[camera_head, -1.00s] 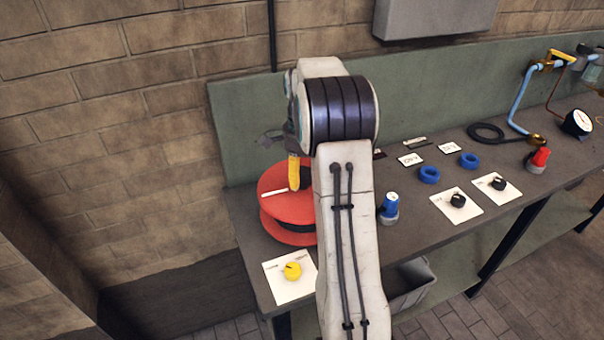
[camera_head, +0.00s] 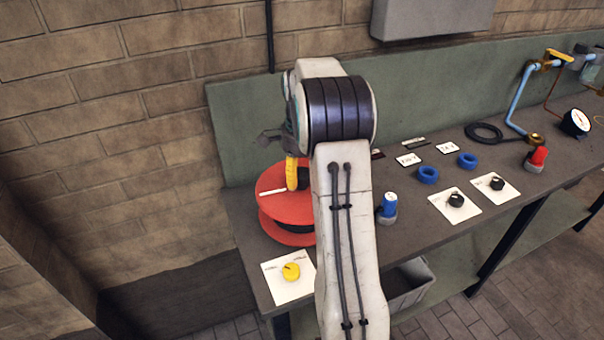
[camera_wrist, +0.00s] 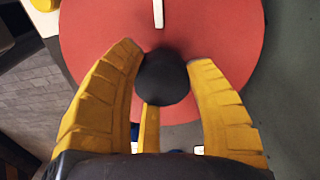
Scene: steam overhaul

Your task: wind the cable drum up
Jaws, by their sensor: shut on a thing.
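The red cable drum (camera_head: 283,206) lies flat on the left end of the bench, with a dark band between its two red discs. In the wrist view its red top (camera_wrist: 90,35) fills much of the picture, with a white stripe (camera_wrist: 158,14) on it. A round black knob (camera_wrist: 163,77) stands off the drum's top. My gripper (camera_wrist: 165,75) has its yellow fingers on either side of the knob and is shut on it. In the head view one yellow finger (camera_head: 291,173) shows above the drum; my arm hides the drum's right side.
A yellow knob (camera_head: 291,272) on a white card sits in front of the drum. A blue-topped object (camera_head: 388,207) stands right of my arm. Blue rings (camera_head: 428,175), black knobs on cards (camera_head: 456,200), a red-topped object (camera_head: 537,158) and a gauge (camera_head: 576,122) lie further right. A wall is behind.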

